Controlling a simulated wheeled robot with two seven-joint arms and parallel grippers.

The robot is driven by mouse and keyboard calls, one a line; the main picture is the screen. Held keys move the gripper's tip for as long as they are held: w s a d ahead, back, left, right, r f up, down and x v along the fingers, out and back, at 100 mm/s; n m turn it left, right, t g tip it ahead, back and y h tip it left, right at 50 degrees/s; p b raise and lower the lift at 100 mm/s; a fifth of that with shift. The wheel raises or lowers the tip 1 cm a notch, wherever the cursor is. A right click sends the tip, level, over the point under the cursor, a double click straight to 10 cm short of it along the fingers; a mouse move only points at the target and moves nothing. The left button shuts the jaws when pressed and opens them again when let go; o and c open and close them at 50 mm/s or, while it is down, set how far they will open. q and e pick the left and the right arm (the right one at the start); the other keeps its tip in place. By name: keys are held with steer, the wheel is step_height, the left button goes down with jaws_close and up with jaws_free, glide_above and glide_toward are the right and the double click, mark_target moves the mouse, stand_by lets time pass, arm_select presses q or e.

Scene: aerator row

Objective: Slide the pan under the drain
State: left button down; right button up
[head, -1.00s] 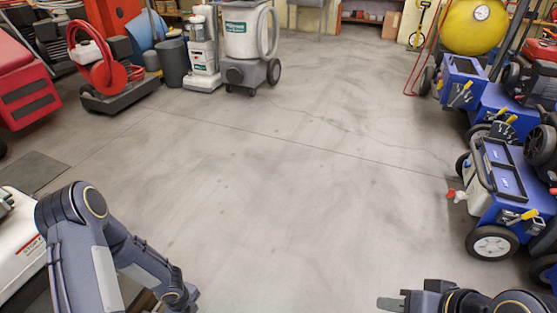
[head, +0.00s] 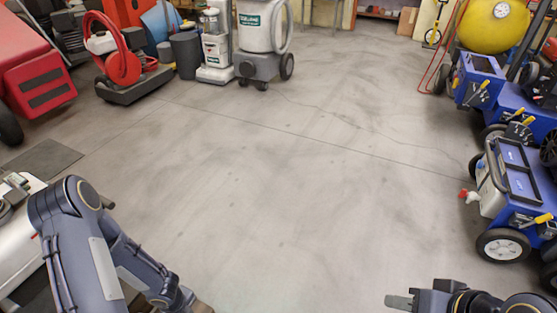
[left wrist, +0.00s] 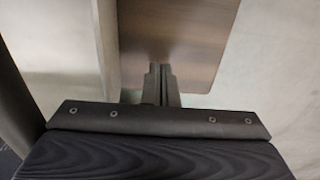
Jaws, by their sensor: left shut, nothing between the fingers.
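I cannot make out a pan or a floor drain in either view. A red tap (head: 468,195) sticks out from a pale container on the near blue cart (head: 520,180) at the right. My left gripper (left wrist: 160,80) shows in the left wrist view, its two fingers together with nothing between them, above or beside a brown wood-grained surface (left wrist: 185,35). Contact with it cannot be told. In the head view my left arm hides its gripper. My right gripper (head: 400,302) is at the bottom right edge, cut off by the frame, over bare floor.
Grey concrete floor (head: 270,180) is clear through the middle. A white machine (head: 25,245) stands close at the lower left, near a dark mat (head: 40,158). A red hose reel (head: 123,65) and a white vacuum (head: 262,30) stand behind. A yellow tank (head: 490,22) is at the back right.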

arm_select(q)
steer(key=shift+s+a, duration=0.75)
steer(key=shift+s, duration=0.6)
steer(key=shift+s+a, duration=0.8)
steer(key=shift+s, duration=0.5)
steer(key=shift+s+a, duration=0.75)
steer(key=shift+s, duration=0.6)
steer(key=shift+w+d+r+p, duration=0.25)
steer(key=shift+w+r+p, duration=0.2)
steer(key=shift+r+p, duration=0.9)
steer(key=shift+w+d+r+p, duration=0.25)
steer(key=shift+w+r+p, duration=0.2)
steer(key=shift+r+p, duration=0.85)
steer(key=shift+w+d+r+p, duration=0.25)
steer(key=shift+w+r+p, duration=0.4)
steer(key=shift+r, duration=1.2)
steer(key=shift+s, duration=0.15)
